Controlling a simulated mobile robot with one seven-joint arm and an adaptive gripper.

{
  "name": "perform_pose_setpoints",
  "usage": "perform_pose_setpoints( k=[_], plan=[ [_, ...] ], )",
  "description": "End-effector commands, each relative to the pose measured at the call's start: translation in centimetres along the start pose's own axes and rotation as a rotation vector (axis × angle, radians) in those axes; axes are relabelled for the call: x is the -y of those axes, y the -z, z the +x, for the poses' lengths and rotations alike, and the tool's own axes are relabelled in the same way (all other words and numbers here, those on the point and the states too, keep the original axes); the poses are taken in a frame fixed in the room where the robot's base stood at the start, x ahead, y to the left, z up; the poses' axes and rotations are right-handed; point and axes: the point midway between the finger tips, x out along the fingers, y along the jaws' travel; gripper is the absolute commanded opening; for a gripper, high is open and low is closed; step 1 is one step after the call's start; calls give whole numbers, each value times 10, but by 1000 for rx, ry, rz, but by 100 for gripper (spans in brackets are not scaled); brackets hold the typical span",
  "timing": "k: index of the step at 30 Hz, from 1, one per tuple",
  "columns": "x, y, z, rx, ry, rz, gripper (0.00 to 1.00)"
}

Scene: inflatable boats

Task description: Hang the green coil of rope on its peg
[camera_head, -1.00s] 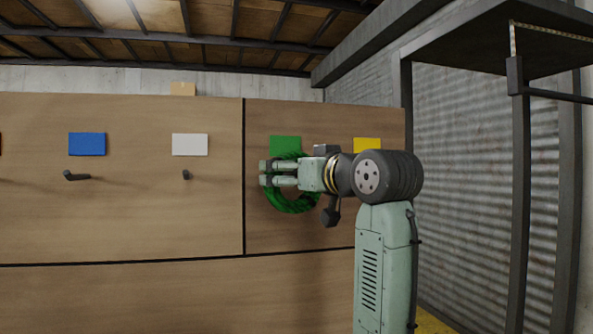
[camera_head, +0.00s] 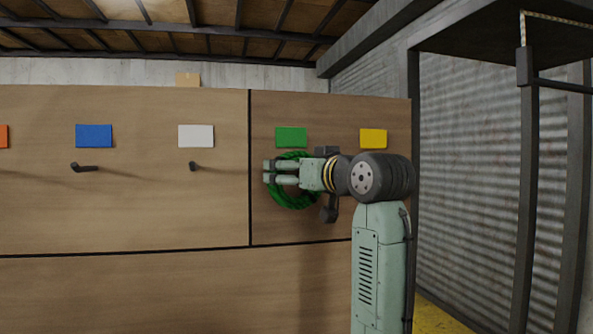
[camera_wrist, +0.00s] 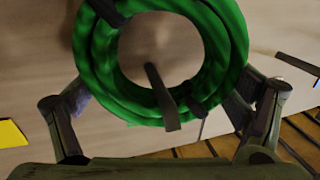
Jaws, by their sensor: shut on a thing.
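The green coil of rope (camera_head: 295,204) is upright against the wooden board, just below the green card (camera_head: 291,137). My gripper (camera_head: 268,172) is shut on the coil, its fingers covering the coil's middle in the head view. The wrist view shows the coil (camera_wrist: 232,45) large, with a gripper finger reaching to it at each side. A dark peg (camera_wrist: 160,95) shows in the coil's opening. Its tip overlaps the front of the rope, so it appears to pass through the coil. In the head view this peg is hidden by my gripper.
The board (camera_head: 140,215) also carries blue (camera_head: 94,136), white (camera_head: 196,136), yellow (camera_head: 373,138) and orange cards. Bare pegs stick out under the blue card (camera_head: 84,168) and the white card (camera_head: 193,166). A dark metal frame (camera_head: 527,180) stands at right.

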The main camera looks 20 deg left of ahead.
Motion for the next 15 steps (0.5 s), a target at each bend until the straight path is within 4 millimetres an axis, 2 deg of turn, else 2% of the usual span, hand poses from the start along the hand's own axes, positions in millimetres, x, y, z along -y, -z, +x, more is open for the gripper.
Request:
perform_pose_setpoints(
  k=[11, 12, 15],
  plan=[
    [0, 1, 0, -2, 0, 0, 56],
    [0, 1, 0, -2, 0, 0, 95],
    [0, 1, 0, -2, 0, 0, 100]
  ],
)
